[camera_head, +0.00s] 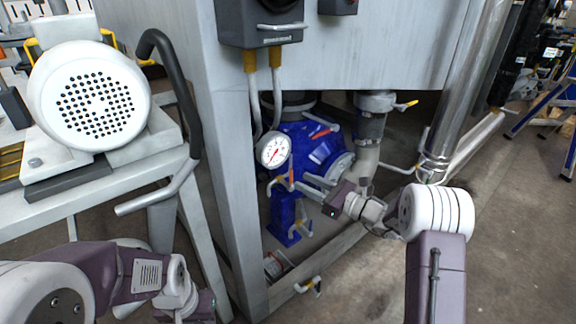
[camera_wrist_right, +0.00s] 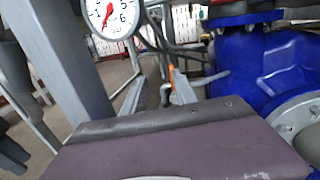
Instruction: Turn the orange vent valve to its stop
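A small orange valve lever (camera_head: 291,176) stands just below and right of the white gauge (camera_head: 273,150), in front of the blue pump. In the right wrist view the orange lever (camera_wrist_right: 172,76) is upright, beyond my gripper's body and left of the blue housing. My right gripper (camera_head: 301,184) reaches in from the right. Its two fingers look parted, with their tips close to the lever; contact cannot be told.
The blue pump (camera_head: 318,152) sits under a grey tank. A grey frame leg (camera_head: 226,180) stands left of the valve. Pipes (camera_head: 369,127) rise to the right. A white motor (camera_head: 90,97) sits on a bench at left. Open floor lies at right.

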